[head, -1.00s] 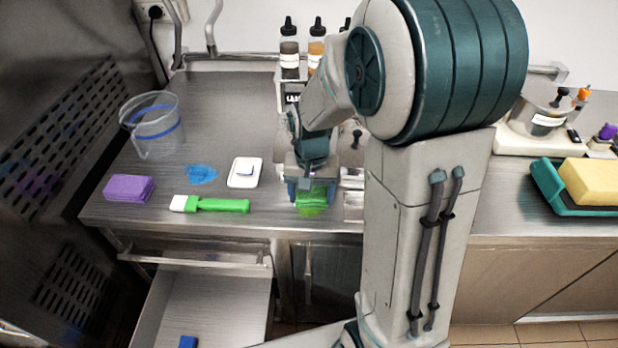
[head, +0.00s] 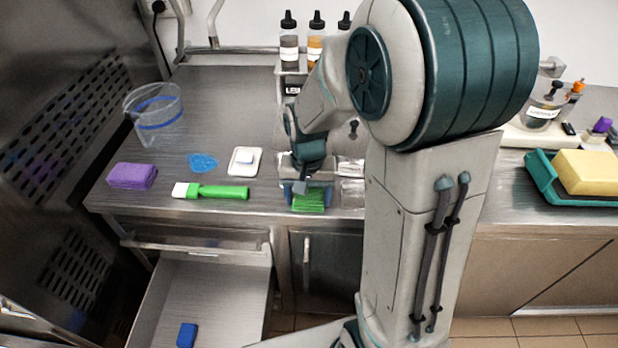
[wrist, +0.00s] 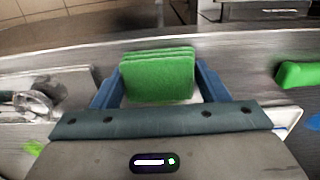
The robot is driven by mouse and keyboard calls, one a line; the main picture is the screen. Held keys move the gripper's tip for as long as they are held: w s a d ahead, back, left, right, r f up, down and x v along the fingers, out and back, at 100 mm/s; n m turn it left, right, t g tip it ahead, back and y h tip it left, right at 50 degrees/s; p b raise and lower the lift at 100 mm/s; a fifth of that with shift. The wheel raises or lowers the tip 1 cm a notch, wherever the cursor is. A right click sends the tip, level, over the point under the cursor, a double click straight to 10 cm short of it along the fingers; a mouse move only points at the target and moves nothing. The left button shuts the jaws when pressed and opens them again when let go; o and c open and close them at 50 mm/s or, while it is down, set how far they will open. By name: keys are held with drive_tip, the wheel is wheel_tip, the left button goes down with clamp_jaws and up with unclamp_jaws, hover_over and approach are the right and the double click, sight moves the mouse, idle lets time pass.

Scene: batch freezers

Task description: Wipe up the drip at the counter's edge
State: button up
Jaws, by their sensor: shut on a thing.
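My gripper (head: 305,190) is shut on a folded green cloth (head: 308,201), which hangs between its blue fingers at the counter's front edge. In the wrist view the green cloth (wrist: 158,75) shows as stacked layers between both fingers, close to the steel counter (wrist: 235,50). I cannot tell whether it touches the steel. No drip shows clearly at the edge; the cloth and my gripper hide that spot. A blue puddle (head: 203,162) lies farther back on the counter, to the left of my gripper.
A green-handled brush (head: 218,192), a purple sponge (head: 132,176) and a white dish (head: 244,161) lie left of my gripper. A clear jug (head: 158,118) stands behind. An open drawer (head: 212,285) juts out below, holding a blue block (head: 187,335). Bottles (head: 289,48) stand at the back.

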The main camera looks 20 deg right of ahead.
drive_tip(key=shift+s+a, duration=0.15)
drive_tip(key=shift+s, duration=0.25)
wheel_tip(320, 180, up, 3)
drive_tip(key=shift+f+p, duration=0.1)
drive_tip(key=shift+p, duration=0.75)
drive_tip(key=shift+r+p, duration=2.05)
drive_tip(key=shift+r, duration=0.7)
drive_tip(key=shift+f, duration=0.1)
drive_tip(key=shift+s+f+b, duration=0.1)
drive_tip(key=shift+f+b, duration=0.05)
drive_tip(key=shift+b, duration=0.45)
